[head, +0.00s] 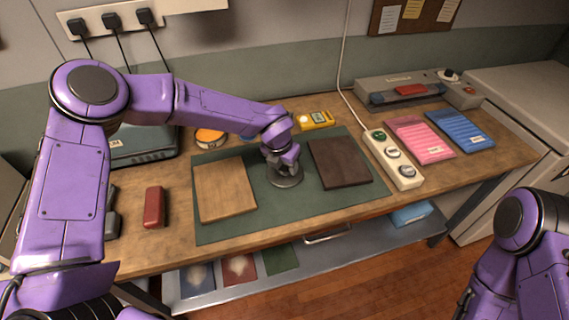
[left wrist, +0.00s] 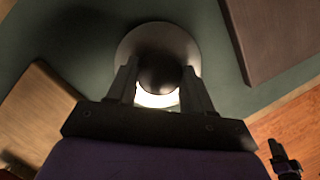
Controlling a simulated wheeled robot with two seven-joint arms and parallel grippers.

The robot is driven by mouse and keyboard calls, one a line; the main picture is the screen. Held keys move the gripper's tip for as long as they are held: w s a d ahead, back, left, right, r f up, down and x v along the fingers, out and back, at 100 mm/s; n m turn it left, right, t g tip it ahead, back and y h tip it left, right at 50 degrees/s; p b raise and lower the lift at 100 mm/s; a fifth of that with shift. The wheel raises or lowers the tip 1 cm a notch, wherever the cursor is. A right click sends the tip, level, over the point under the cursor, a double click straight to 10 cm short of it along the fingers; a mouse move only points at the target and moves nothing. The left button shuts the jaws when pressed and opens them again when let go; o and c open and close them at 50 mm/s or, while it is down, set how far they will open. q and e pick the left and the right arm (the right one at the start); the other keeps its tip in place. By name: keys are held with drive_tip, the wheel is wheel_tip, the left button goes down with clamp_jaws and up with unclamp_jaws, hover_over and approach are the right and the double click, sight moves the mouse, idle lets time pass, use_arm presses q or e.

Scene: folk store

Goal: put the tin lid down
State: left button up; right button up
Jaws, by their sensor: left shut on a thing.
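The tin lid is a grey round disc (head: 286,179) with a dark knob (left wrist: 157,72) in its middle. My left gripper (head: 281,160) points down over it and is shut on the lid, one finger on each side of the knob. In the left wrist view, the lid (left wrist: 128,45) shows between and beyond the fingers (left wrist: 158,88), with a bright patch near the knob. The lid is at or just above the green mat (head: 262,218); I cannot tell if it touches. My right arm shows at lower right; its gripper is not clear.
A light wooden board (head: 224,189) lies left of the lid and a dark board (head: 339,162) right of it. Around the mat are a white power strip (head: 392,160), yellow meter (head: 315,120), orange-topped round tin (head: 209,136), red case (head: 154,207), and pink (head: 420,140) and blue (head: 460,130) packs.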

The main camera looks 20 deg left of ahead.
sight(279, 180)
use_arm(q)
drive_tip(key=o, duration=1)
drive_tip(key=shift+f, duration=0.1)
drive_tip(key=shift+o, duration=0.2)
drive_tip(key=v, duration=1.2)
drive_tip(key=shift+b, duration=0.4)
